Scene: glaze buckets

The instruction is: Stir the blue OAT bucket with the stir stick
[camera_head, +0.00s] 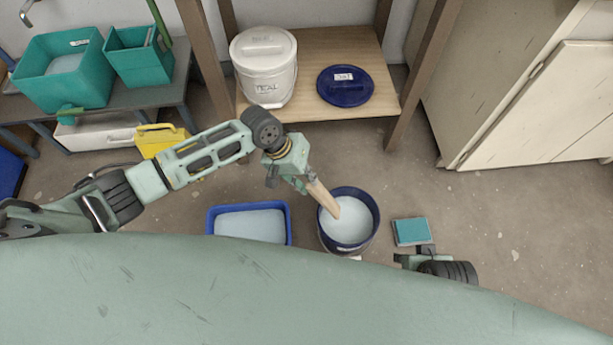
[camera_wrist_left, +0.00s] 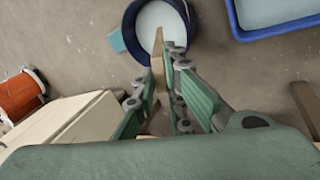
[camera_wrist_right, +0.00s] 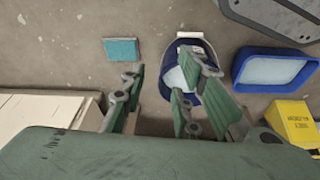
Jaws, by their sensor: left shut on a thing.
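The blue bucket (camera_head: 323,238) stands on the floor, filled with pale liquid; no name on it is readable. It also shows in the left wrist view (camera_wrist_left: 132,38) and in the right wrist view (camera_wrist_right: 165,82). My left gripper (camera_head: 305,183) is shut on the wooden stir stick (camera_head: 321,196), above the bucket's left rim. The stick slants down to the right, its lower end inside the bucket in the liquid, so its tip is hidden. My right gripper (camera_wrist_right: 158,95) is open and empty; only part of it shows at the lower right of the head view.
A blue tray (camera_head: 209,222) of pale liquid lies left of the bucket, a teal block (camera_head: 411,232) right of it. A white TEAL bucket (camera_head: 264,75) and a blue lid (camera_head: 345,92) rest on the wooden shelf (camera_head: 330,50). A yellow container (camera_head: 160,140) stands behind my left arm.

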